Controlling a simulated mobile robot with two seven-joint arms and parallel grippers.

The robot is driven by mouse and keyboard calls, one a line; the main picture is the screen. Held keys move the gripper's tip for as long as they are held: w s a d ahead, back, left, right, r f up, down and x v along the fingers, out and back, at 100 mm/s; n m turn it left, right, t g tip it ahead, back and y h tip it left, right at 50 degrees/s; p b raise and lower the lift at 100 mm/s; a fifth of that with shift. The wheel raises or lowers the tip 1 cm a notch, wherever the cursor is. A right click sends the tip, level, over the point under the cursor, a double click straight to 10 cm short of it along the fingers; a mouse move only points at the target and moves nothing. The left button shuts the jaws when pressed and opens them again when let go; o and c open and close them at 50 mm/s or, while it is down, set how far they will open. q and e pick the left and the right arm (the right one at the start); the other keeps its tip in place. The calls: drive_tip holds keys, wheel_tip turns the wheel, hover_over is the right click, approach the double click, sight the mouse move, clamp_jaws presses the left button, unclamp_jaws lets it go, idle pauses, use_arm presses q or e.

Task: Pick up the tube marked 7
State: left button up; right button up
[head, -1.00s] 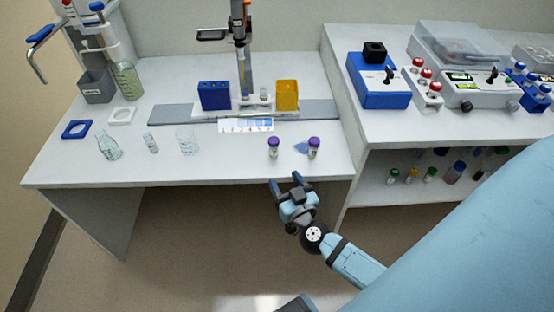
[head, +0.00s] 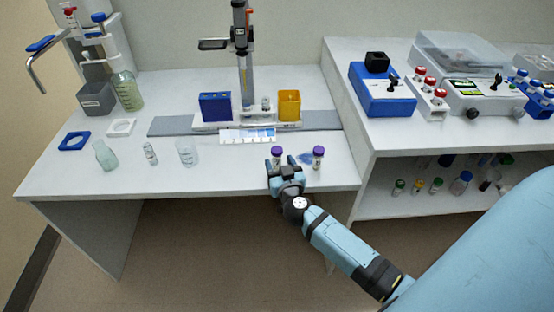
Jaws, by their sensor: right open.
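Two small tubes with purple caps stand upright near the front edge of the white table. The left tube (head: 277,152) is partly hidden behind my right gripper. The right tube (head: 318,155) stands a little apart to the right. The marks on both are too small to read, so I cannot tell which one is 7. My right gripper (head: 283,166) is open at the table's front edge, with its fingers pointing at the left tube. I cannot tell whether the fingers touch it. My left gripper is not in view.
A blue patch (head: 305,158) lies between the tubes. Behind are a blue box (head: 215,106), a yellow box (head: 289,105) and a stand (head: 243,65). Glassware including a flask (head: 105,156) and a beaker (head: 187,153) stands to the left. A higher bench (head: 350,113) with devices stands to the right.

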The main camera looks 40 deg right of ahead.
sight(278, 160)
drive_tip(key=shift+x, duration=1.5)
drive_tip(key=c, duration=1)
drive_tip(key=shift+r, duration=0.1)
